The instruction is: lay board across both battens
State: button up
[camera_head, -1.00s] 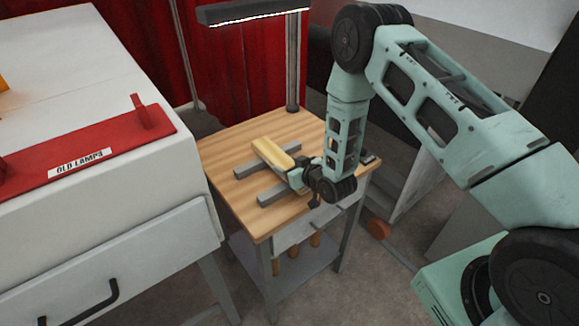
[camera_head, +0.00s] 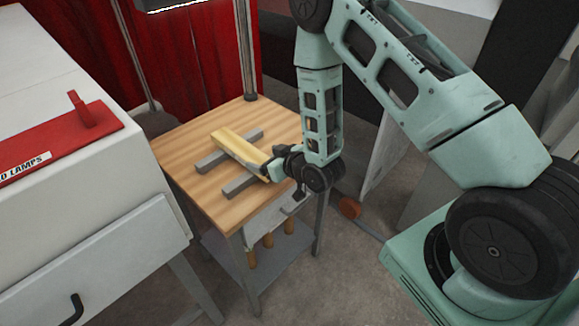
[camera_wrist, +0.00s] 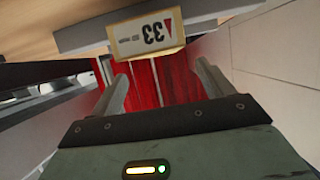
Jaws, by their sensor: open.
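The yellow board (camera_head: 238,146) lies on the two grey battens on the wooden table top, crossing the far batten (camera_head: 212,160) and the near batten (camera_head: 238,184). My gripper (camera_head: 268,170) is at the board's near right end, which it partly hides in the head view. The space between the fingers looks empty. A grey bar (camera_wrist: 80,38), probably a batten, runs behind the board's end there.
A lamp post (camera_head: 245,50) rises at the table's back. Red curtains hang behind. Handled tools (camera_head: 268,240) hang below the table top.

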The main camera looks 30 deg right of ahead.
jog(key=p+v, duration=0.2)
jog(key=v, duration=0.8)
jog(key=shift+s+p, duration=0.15)
jog(key=shift+p, duration=0.25)
jog(key=shift+r, duration=0.15)
jog(key=s+a+r+n+g+b, duration=0.25)
jog(key=a+r+g, duration=0.35)
jog(key=a, duration=0.5)
jog(key=s+r+n+g+h+b, duration=0.1)
jog(key=s+r+g, duration=0.2)
jog(key=s, duration=0.7)
jog(key=s+a+r+g+h+b, duration=0.1)
jog(key=s+r+g+h, duration=0.1)
jog(key=s+r, duration=0.4)
jog(key=s+g, duration=0.1)
jog(key=s, duration=0.3)
jog(key=shift+s+a+n+g+h, duration=0.3)
jog(key=shift+a+n+g, duration=0.05)
jog(key=shift+g, duration=0.05)
